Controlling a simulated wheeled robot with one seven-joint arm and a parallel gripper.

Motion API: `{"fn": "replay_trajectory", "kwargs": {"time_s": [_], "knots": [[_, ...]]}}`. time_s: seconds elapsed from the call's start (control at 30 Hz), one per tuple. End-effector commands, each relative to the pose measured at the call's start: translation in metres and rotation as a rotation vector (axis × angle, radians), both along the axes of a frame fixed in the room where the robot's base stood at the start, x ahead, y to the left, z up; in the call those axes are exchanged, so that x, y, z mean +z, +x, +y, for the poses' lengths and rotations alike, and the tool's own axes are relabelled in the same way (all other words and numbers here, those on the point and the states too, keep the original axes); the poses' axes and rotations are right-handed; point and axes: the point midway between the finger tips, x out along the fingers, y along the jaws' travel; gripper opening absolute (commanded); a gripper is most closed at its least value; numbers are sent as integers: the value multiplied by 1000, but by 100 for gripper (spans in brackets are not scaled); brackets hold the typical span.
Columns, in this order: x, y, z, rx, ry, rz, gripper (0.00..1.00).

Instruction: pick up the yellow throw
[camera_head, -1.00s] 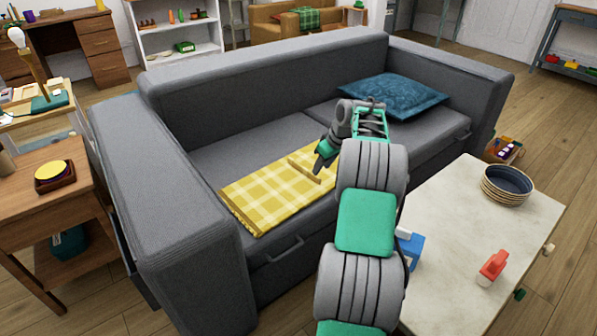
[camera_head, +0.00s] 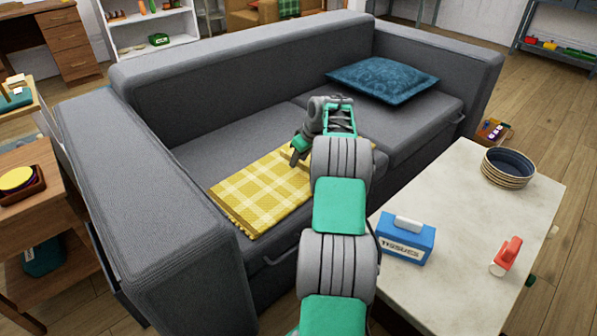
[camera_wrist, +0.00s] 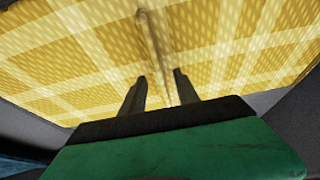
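The yellow throw (camera_head: 262,190), in a pale plaid, lies folded flat on the left seat of the grey sofa, near its front edge. A raised narrow ridge stands on its right part, partly hidden by my gripper (camera_head: 297,157). In the wrist view the throw (camera_wrist: 75,50) fills most of the picture. The two dark fingers of my gripper (camera_wrist: 160,80) are apart there, and the ridge runs between and beyond them. I cannot tell whether either finger touches it. The throw lies flat on the seat.
The grey sofa (camera_head: 165,200) has a high left armrest and a blue cushion (camera_head: 382,79) on its right seat. A pale table (camera_head: 450,215) at right bears a tissue box (camera_head: 405,238), stacked bowls (camera_head: 508,167) and a red object (camera_head: 506,256). A wooden side table (camera_head: 40,220) stands left.

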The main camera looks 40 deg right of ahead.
Motion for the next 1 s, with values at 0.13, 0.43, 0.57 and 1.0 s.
{"fn": "replay_trajectory", "kwargs": {"time_s": [0.13,0.43,0.57,1.0], "knots": [[2,0,0,0,-1,-1,37],[2,0,0,0,-1,0,15],[2,0,0,0,-1,0,5],[2,0,0,-1,-1,0,0]]}}
